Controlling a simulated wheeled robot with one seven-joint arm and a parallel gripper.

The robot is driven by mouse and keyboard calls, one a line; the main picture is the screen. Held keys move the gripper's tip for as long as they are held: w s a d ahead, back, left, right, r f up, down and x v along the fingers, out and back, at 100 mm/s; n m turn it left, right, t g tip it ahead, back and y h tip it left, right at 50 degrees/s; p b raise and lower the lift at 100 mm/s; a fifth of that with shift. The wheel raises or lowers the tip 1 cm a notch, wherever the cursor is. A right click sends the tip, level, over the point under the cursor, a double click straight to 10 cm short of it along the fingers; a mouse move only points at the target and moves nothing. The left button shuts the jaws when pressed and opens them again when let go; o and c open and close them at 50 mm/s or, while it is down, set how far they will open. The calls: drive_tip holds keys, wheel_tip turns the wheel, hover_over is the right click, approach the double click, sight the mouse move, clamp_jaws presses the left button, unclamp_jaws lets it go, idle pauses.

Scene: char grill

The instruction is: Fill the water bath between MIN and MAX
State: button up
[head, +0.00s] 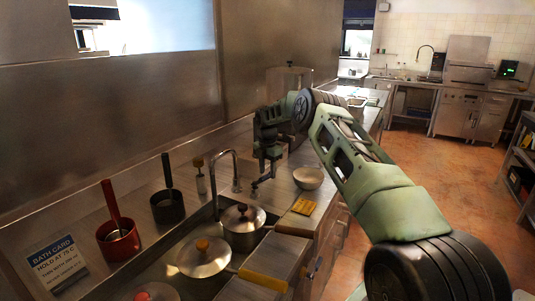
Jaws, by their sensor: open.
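My gripper (262,181) is open and empty, pointing down above the counter just right of the tap (234,168). The tap is a curved metal spout over the sink area; whether water runs cannot be told. A steel vessel (289,76) stands farther back on the counter, partly hidden by my arm; I cannot tell if it is the water bath. No MIN or MAX marks can be read. A blue card (56,264) at the lower left reads "BATH CARD, HOLD AT 75 C", with smaller blurred lines.
A red pot (118,243) and a dark pot (167,207) stand left. A bowl (308,178) and yellow packet (304,206) lie right. The floor (450,180) is clear.

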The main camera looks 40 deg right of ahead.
wheel_tip(320, 180, up, 17)
drive_tip(key=b, duration=0.1)
drive_tip(key=shift+f, duration=0.15)
idle(7.0)
